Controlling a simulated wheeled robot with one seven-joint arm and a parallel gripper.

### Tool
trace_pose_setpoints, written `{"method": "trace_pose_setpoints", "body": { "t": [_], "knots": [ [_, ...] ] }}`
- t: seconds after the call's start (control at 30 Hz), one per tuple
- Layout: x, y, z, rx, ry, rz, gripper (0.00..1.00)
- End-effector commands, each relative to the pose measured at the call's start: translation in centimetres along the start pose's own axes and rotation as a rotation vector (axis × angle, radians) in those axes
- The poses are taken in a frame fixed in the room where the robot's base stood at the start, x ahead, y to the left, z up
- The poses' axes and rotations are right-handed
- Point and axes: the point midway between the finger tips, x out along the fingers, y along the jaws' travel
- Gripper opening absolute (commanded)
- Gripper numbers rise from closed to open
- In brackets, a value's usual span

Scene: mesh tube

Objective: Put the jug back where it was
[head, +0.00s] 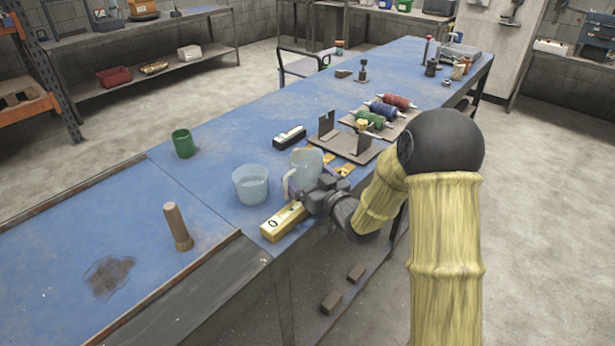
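The jug (307,161) is pale and translucent, with a handle on its left side. It appears upright near the front edge of the blue workbench (220,133). My gripper (312,194) is right at the jug's lower front side and hides part of it. I cannot tell whether the fingers are closed on the jug, or whether its base touches the bench.
A translucent tub (250,185) stands just left of the jug. A yellow block marked 0 (283,222) lies in front. A green cup (182,143), a wooden peg (177,226) and a grey bracket fixture (347,143) stand nearby. Bench between cup and peg is clear.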

Motion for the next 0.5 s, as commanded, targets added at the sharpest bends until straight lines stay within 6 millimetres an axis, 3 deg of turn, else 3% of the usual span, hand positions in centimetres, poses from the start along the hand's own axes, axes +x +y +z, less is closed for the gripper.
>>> {"method": "trace_pose_setpoints", "body": {
  "t": [0.17,0.5],
  "knots": [
    [-1.7,0.1,0.0,0.000,-0.001,0.003,0.91],
    [-8.3,0.1,0.1,-0.001,-0.002,0.003,0.91]
  ]
}}
